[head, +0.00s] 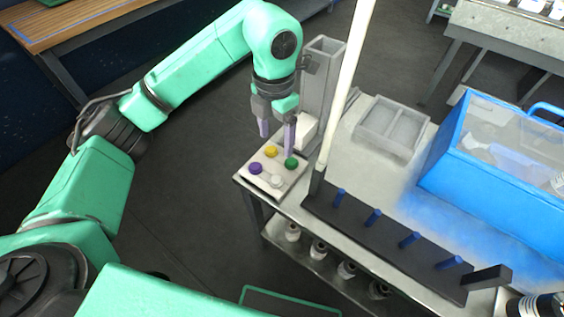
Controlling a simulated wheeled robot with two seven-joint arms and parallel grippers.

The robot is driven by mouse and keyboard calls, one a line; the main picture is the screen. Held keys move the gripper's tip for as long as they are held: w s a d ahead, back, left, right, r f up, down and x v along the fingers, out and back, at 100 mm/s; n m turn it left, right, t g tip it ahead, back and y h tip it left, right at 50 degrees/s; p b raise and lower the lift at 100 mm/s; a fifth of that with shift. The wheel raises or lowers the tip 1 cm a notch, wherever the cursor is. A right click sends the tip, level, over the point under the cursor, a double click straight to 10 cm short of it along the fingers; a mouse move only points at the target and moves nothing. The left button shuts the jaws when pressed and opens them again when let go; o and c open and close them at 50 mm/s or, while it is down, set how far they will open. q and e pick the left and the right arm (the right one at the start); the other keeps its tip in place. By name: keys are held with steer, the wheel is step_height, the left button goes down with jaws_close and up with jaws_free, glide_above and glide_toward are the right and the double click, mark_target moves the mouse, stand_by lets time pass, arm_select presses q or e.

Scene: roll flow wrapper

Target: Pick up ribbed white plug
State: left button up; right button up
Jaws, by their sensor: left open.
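A small white plug (277,181) sits at the front of a pale square panel (261,184) on the near left corner of the metal table; its ribs are too small to make out. A yellow piece (270,151), a purple piece (256,168) and a green piece (291,162) share the panel. My left gripper (277,141) points down above the back of the panel, its two purple fingers apart with nothing between them. Its right finger shows close to the green piece; I cannot tell whether they touch. My right gripper is not in view.
A tall grey channel (322,84) and a white block (306,130) stand behind the panel. A slanting pale pole (346,87) rises just right of it. A black bar with blue pegs (385,238), a grey divided tray (390,128) and a blue machine (495,180) fill the right side.

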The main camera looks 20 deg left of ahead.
arm_select(q)
glide_above(275, 180)
steer(key=f, duration=0.5)
steer(key=shift+s+f+p, duration=0.25)
steer(key=shift+f+p, duration=0.05)
steer(key=shift+p, duration=0.1)
step_height(275, 180, down, 7)
steer(key=shift+w+r+p, duration=0.1)
steer(key=shift+w+p, duration=0.05)
steer(key=shift+p, duration=0.5)
steer(key=shift+f, duration=0.35)
steer(key=shift+w, duration=0.15)
jaws_close()
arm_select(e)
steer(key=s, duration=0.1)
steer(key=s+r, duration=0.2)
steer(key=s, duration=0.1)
